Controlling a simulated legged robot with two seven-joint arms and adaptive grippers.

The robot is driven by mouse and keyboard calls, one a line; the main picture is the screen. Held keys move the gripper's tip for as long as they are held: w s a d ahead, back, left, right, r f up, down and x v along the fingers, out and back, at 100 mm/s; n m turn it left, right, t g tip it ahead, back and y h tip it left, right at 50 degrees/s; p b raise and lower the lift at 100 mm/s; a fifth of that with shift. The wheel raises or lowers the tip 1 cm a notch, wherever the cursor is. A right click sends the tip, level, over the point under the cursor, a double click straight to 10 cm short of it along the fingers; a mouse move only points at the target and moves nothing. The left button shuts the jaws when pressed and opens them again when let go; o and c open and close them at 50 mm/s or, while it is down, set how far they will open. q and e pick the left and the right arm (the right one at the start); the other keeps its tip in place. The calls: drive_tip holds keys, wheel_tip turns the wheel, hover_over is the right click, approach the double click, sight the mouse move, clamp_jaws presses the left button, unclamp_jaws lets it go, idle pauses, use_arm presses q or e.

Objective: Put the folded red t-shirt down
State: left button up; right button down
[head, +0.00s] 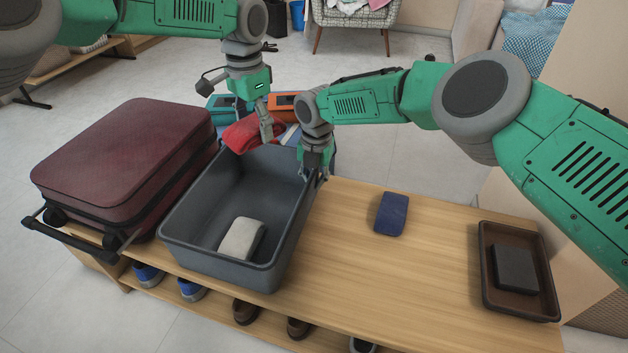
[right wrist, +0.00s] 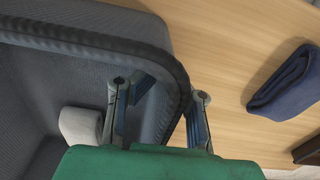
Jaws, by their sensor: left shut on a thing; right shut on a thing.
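The folded red t-shirt (head: 242,134) is at the far end of the grey bin (head: 172,222), by its far rim. My left gripper (head: 267,132) is shut on the t-shirt's right side, pointing down. I cannot tell whether the t-shirt touches the rim. My right gripper (head: 320,170) is shut on the bin's right rim near the far corner. In the right wrist view its two fingers (right wrist: 158,100) straddle that rim (right wrist: 178,70). A white folded cloth (head: 242,238) lies inside the bin, near its front.
A folded navy cloth (head: 390,213) and a brown tray (head: 490,295) holding a dark folded item (head: 516,268) are to the right. Bench space around the navy cloth is clear. Shoes sit below.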

use_arm(q)
wheel_tip(320, 180, down, 9)
drive_tip(key=n, duration=0.5)
hover_over(266, 200)
drive_tip(key=shift+n, duration=0.3)
wheel_tip(266, 200, down, 6)
drive_tip(key=shift+f, duration=2.55)
drive_tip(key=o, duration=1.3)
drive_tip(key=shift+f, duration=0.1)
wheel_tip(266, 200, up, 12)
drive_tip(key=shift+s+r, duration=0.1)
drive_tip(key=shift+r, duration=0.05)
